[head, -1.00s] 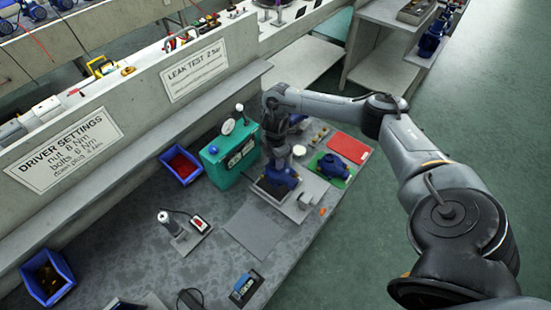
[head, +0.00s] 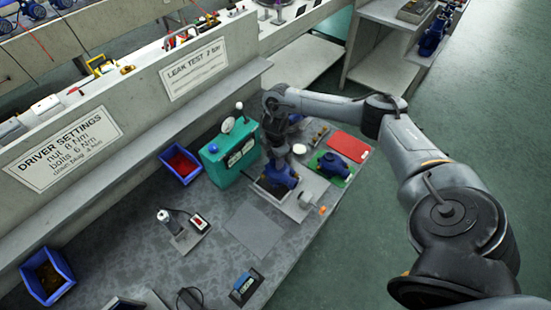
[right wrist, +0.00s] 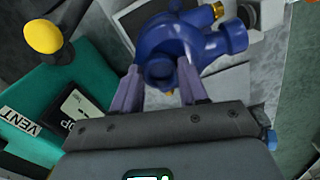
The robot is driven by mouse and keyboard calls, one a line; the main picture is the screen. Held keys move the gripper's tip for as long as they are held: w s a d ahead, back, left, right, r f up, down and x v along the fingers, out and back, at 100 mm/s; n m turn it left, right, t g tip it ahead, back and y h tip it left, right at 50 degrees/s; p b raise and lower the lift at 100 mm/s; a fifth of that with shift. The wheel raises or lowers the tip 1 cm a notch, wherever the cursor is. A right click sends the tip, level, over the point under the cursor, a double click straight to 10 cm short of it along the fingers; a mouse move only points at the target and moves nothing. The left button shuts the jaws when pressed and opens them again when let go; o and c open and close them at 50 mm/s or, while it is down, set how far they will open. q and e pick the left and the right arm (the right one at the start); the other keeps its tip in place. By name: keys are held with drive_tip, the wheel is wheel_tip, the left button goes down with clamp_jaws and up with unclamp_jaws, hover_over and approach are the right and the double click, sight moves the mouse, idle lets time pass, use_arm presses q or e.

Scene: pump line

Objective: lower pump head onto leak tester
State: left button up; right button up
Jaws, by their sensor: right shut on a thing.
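A blue pump head (head: 282,174) is at the leak tester, over its dark plate beside the teal box. In the right wrist view the pump head (right wrist: 185,45) sits between the fingers of my right gripper (right wrist: 163,92), with a brass fitting on its upper side. My right gripper also shows in the head view (head: 277,160), pointing down and shut on the pump head. The leak tester's teal box (head: 229,154) has a gauge and a display; it also shows in the right wrist view (right wrist: 85,72). I cannot tell whether the pump head touches the plate. My left gripper is not in view.
A second blue pump (head: 332,166) stands on a green mat to the right, near a red mat (head: 348,146). A blue bin (head: 181,166) with red parts is left of the tester. A grey mat (head: 253,231) lies bare in front.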

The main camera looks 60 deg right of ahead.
drive_tip(key=shift+f+b, duration=0.4)
drive_tip(key=shift+f, duration=0.45)
drive_tip(key=shift+f+b, duration=0.55)
drive_tip(key=shift+f, duration=0.55)
drive_tip(key=o, duration=1.3)
drive_tip(key=shift+o, duration=0.2)
drive_tip(key=o, duration=0.5)
drive_tip(key=shift+c, duration=0.2)
drive_tip(key=shift+r, duration=0.2)
